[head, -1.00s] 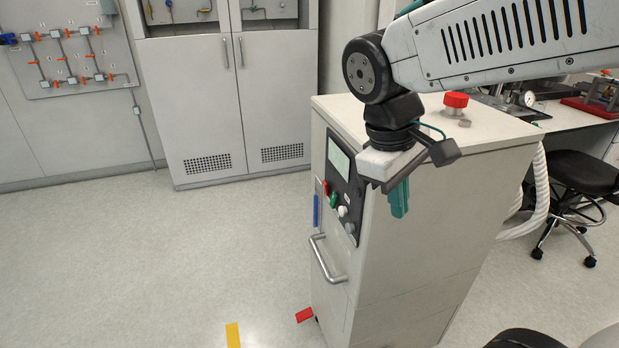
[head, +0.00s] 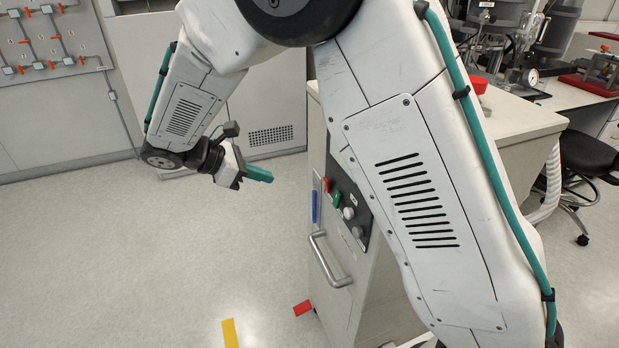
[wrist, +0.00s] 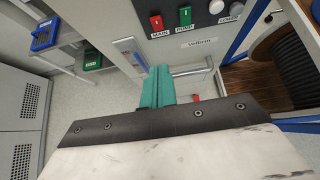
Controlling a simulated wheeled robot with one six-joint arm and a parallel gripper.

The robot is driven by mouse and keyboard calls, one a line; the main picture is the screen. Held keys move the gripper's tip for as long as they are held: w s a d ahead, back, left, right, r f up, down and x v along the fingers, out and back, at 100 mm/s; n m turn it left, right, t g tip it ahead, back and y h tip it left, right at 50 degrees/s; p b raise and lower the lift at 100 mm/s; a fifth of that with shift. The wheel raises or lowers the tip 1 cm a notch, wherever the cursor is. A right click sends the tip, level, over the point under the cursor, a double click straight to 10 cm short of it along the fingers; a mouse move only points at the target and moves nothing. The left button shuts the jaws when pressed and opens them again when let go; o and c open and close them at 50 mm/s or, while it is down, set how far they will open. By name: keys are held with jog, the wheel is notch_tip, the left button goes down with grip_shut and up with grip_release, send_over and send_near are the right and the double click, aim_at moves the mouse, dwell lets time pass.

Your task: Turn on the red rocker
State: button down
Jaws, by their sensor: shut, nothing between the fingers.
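The red rocker (head: 326,184) is on the dark control panel at the front of the grey cabinet. In the wrist view the red rocker (wrist: 155,22) stands above a label reading MAIN, at the top of the picture. My gripper (head: 262,174) is shut and empty, with its teal fingers pointing right toward the panel from the left, apart from it. In the wrist view my gripper's teal fingers (wrist: 158,88) lie below the red rocker in the picture. Whether the rocker is on or off cannot be told.
A green rocker (head: 337,199) sits beside the red one, with a white knob (head: 348,213) and a grey knob (head: 357,231) farther along. A metal handle (head: 325,260) sticks out below the panel. My arm hides much of the cabinet. The floor (head: 130,260) at left is clear.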

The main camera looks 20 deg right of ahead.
jog(key=shift+d, duration=0.15)
send_near(325, 186)
jog(key=x, duration=0.4)
jog(key=shift+s+d+f, duration=0.15)
jog(key=shift+d+f, duration=0.05)
jog(key=shift+d, duration=0.5)
jog(key=shift+a, duration=0.1)
